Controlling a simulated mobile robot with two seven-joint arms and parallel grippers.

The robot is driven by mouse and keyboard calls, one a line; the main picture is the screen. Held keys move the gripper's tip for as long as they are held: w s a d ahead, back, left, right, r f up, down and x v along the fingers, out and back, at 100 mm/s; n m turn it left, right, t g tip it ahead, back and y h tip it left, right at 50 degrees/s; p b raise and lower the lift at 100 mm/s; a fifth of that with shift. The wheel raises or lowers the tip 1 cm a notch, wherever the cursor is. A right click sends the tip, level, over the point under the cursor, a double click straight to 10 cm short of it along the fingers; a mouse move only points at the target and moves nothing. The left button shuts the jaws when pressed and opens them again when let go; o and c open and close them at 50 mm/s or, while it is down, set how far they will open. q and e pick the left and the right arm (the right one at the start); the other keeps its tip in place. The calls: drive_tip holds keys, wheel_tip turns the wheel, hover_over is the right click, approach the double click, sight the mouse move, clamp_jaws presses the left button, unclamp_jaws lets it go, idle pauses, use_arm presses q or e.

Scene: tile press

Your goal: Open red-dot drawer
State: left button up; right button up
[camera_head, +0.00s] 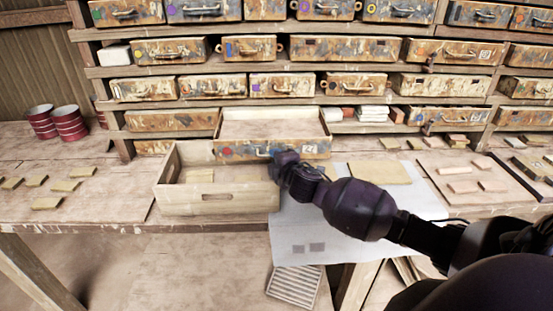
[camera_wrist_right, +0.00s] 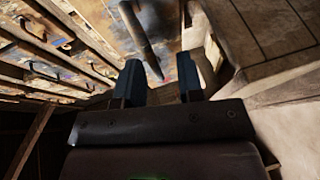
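A painted, worn drawer (camera_head: 232,151) in the lower middle of the shelf rack stands pulled out, its pale inside showing and looking empty. The gripper hides part of the front. My left gripper is not in view.
A wooden crate (camera_head: 212,200) stands on the bench left of and in front of the drawer. A white sheet (camera_head: 300,238) hangs over the bench edge. Red tins (camera_head: 70,124) stand at left. Small tiles (camera_head: 46,203) lie around. Closed drawers fill the rack (camera_head: 345,49).

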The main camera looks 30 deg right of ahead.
drive_tip(key=shift+r, duration=0.15)
drive_tip(key=v, duration=1)
drive_tip(key=shift+s, duration=0.35)
idle(0.3)
drive_tip(key=s+a+f+m+g, duration=0.1)
drive_tip(key=s+a+f+m, duration=0.2)
drive_tip(key=s+f, duration=0.4)
drive_tip(key=s+a+f+m+g+y, duration=0.1)
drive_tip(key=s+a+f+m, duration=0.3)
drive_tip(key=s+f+m, duration=0.2)
drive_tip(key=s+a+f+m+g+y, duration=0.1)
drive_tip(key=s+a+f+m, duration=0.2)
drive_tip(key=s+f+m, duration=0.2)
wheel_tip(320, 180, down, 5)
drive_tip(key=s, duration=0.2)
drive_tip(key=shift+s+a+g, duration=0.15)
drive_tip(key=shift+s+g, duration=0.15)
drive_tip(key=shift+g, duration=0.1)
